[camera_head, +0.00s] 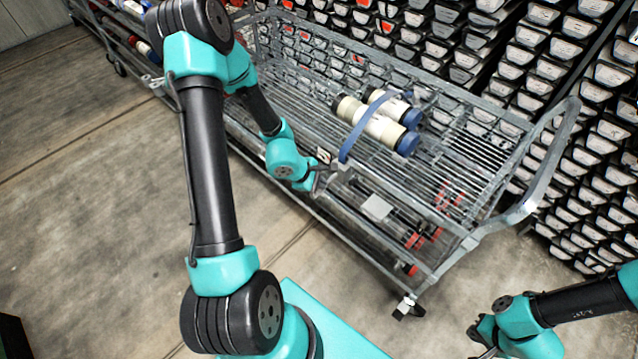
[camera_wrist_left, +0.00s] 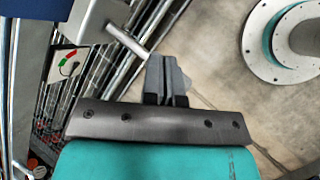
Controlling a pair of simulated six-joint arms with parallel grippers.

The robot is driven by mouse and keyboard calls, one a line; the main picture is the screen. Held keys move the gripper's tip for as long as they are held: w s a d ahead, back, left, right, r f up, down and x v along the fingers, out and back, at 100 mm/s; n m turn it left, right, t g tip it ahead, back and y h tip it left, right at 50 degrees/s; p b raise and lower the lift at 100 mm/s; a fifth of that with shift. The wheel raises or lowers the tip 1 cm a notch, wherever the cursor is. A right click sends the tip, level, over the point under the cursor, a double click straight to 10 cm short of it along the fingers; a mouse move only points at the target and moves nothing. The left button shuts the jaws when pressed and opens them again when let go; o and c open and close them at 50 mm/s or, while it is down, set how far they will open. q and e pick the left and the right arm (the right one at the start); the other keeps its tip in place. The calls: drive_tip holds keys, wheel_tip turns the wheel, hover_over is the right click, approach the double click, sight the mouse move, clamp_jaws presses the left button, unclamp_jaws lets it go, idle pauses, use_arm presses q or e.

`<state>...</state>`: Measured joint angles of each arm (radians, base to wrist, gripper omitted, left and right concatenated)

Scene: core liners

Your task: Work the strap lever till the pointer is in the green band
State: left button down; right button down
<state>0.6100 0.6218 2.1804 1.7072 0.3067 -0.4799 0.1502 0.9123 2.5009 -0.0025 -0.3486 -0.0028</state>
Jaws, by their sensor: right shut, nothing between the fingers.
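A blue strap (camera_head: 358,130) lies over cream core liners (camera_head: 378,125) with blue caps on the cart. Its grey ratchet housing (camera_head: 342,168) sits at the cart's near edge. The short metal lever (camera_wrist_left: 132,43) sticks out from the housing in the left wrist view. My left gripper (camera_head: 322,174) is at the lever; its fingers (camera_wrist_left: 166,72) are close together around the lever's end. A small white gauge (camera_wrist_left: 66,70) with red and green marks and a dark pointer is beside the housing; whether the pointer lies in the green is too small to tell. My right gripper (camera_head: 482,338) is shut and empty, low at right.
The wire cart (camera_head: 470,165) has a lower shelf with red-capped tubes (camera_head: 415,240) and a pale card (camera_head: 377,208). Racks of black trays (camera_head: 590,130) stand behind it. The concrete floor (camera_head: 90,180) at left is clear.

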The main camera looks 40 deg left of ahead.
use_arm(q)
drive_tip(key=shift+w+r, duration=0.2)
drive_tip(key=shift+r, duration=0.65)
drive_tip(key=shift+w+r, duration=0.15)
drive_tip(key=shift+r, duration=0.7)
drive_tip(key=shift+r, duration=0.1)
drive_tip(key=r, duration=0.2)
drive_tip(key=w+r, duration=0.1)
drive_tip(key=r, duration=0.1)
drive_tip(key=shift+r, duration=0.35)
drive_tip(key=s+d+f+m+g, duration=0.2)
drive_tip(key=s+d+f+m, duration=0.3)
drive_tip(key=f+m, duration=0.3)
drive_tip(key=s+d+f+m+g, duration=0.2)
drive_tip(key=s+d+f+m, duration=0.3)
drive_tip(key=d+f+m, duration=0.3)
drive_tip(key=f+m, duration=0.1)
drive_tip(key=m, duration=0.2)
drive_tip(key=shift+d+f+m+g, duration=0.2)
drive_tip(key=shift+m+g, duration=0.1)
drive_tip(key=shift+g, duration=0.1)
drive_tip(key=shift+w+a, duration=0.1)
drive_tip(key=shift+a, duration=0.05)
idle(1.8)
